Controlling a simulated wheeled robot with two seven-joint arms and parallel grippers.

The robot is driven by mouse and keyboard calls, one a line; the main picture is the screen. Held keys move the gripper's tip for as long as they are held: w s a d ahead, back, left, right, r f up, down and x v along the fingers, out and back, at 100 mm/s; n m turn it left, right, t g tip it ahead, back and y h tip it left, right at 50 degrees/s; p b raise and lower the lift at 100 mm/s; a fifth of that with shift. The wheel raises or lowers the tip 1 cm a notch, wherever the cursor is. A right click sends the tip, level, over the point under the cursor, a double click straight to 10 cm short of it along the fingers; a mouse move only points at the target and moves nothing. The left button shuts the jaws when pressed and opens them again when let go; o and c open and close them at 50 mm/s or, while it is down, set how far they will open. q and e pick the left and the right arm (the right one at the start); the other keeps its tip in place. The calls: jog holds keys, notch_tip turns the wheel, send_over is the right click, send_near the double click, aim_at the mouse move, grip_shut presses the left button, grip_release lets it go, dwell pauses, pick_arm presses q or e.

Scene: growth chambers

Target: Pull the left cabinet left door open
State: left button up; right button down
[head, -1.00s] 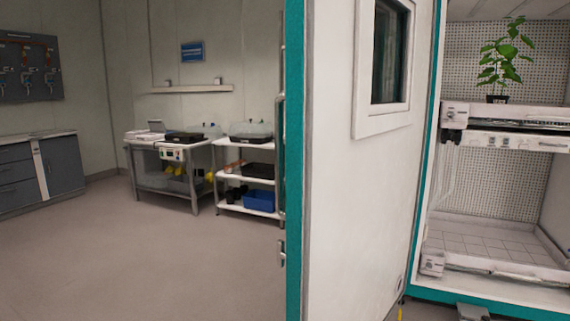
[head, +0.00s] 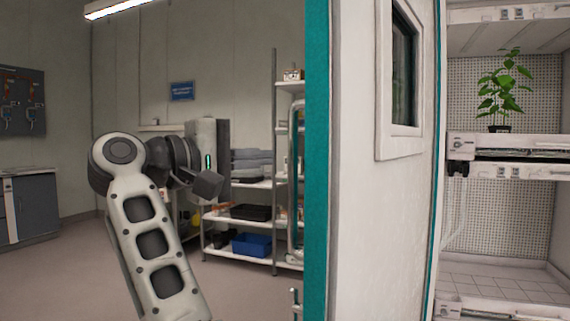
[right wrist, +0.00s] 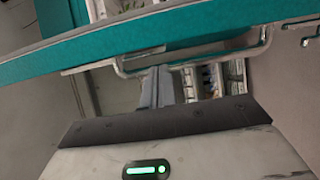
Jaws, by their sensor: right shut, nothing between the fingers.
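The white cabinet door (head: 370,220) with a teal edge (head: 317,160) and a small window stands swung open, left of the lit chamber. I cannot tell for sure that it is the left cabinet's left door. Its long metal handle (head: 296,180) is on the far side, at the left edge; the handle bar also shows in the right wrist view (right wrist: 210,58). My right gripper (head: 268,166) is left of the handle, its grey fingers shut and empty, pointing at it. In the right wrist view the fingertips (right wrist: 157,72) overlap the bar; contact is unclear. My left gripper is not in view.
The chamber at the right holds a potted plant (head: 504,90) on a shelf. Behind my right arm stands a white rack (head: 235,222) with a blue bin (head: 251,244). A grey cabinet (head: 30,205) stands at the far left. The floor between is open.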

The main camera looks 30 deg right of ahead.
aim_at(305, 155)
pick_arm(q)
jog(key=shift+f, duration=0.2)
pick_arm(e)
jog(key=w+d, duration=0.1)
jog(key=d, duration=0.8)
jog(key=shift+w+d, duration=0.3)
jog(key=shift+w, duration=0.05)
jog(key=shift+d, duration=0.1)
